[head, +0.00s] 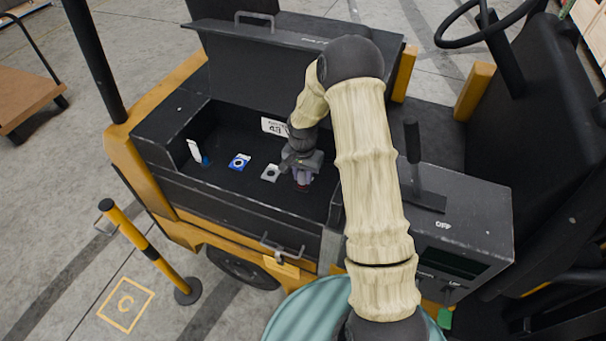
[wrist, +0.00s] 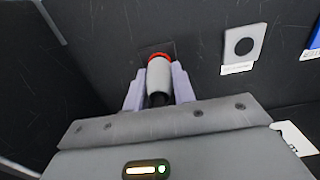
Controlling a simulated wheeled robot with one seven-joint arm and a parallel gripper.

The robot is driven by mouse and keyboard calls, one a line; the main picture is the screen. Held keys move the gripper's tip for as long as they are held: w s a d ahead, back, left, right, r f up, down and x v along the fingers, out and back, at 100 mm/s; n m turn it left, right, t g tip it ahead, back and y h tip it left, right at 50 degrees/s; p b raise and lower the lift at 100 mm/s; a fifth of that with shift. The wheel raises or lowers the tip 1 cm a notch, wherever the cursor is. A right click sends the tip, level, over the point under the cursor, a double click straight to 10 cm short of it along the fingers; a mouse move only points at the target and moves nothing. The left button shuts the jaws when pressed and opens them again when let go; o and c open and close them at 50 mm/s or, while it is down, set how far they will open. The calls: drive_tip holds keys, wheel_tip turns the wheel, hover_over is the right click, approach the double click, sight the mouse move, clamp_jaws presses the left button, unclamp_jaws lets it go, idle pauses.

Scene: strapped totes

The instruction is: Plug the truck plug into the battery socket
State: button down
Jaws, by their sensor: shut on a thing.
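My gripper (head: 301,172) is inside the open compartment of the truck, near its right end. In the wrist view its two pale lilac fingers (wrist: 159,88) are shut on a grey cylindrical plug (wrist: 159,76) with a red band at its far end. The red end is at a dark square plate (wrist: 157,48) on the compartment surface. I cannot tell whether it is seated in it or just touching. A white plate with a dark round opening (wrist: 243,47) is to the right in the wrist view; it also shows in the head view (head: 270,173). Which plate is the battery socket is unclear.
A blue-and-white plate (head: 240,162) and a white upright piece (head: 194,151) are further left in the compartment. The raised lid (head: 285,62) stands behind. A grey console (head: 457,215) with an OFF label and a lever is right of my arm.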

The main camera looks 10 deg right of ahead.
drive_tip(key=shift+f+b, duration=0.35)
drive_tip(key=shift+f, duration=0.1)
drive_tip(key=c, duration=1.1)
unclamp_jaws()
wheel_tip(320, 180, up, 17)
drive_tip(key=b, duration=0.4)
drive_tip(key=shift+r, duration=0.2)
drive_tip(key=s+n+t, duration=0.1)
drive_tip(key=s+n, duration=0.1)
drive_tip(key=s, duration=0.5)
drive_tip(key=s+f+n, duration=0.1)
drive_tip(key=s+n, duration=0.1)
drive_tip(key=s, duration=0.5)
drive_tip(key=s+f+n+t, duration=0.1)
drive_tip(key=s+n, duration=0.2)
drive_tip(key=s, duration=0.4)
drive_tip(key=shift+s+f+t, duration=0.1)
drive_tip(key=shift+f+t, duration=0.1)
drive_tip(key=shift+t, duration=0.1)
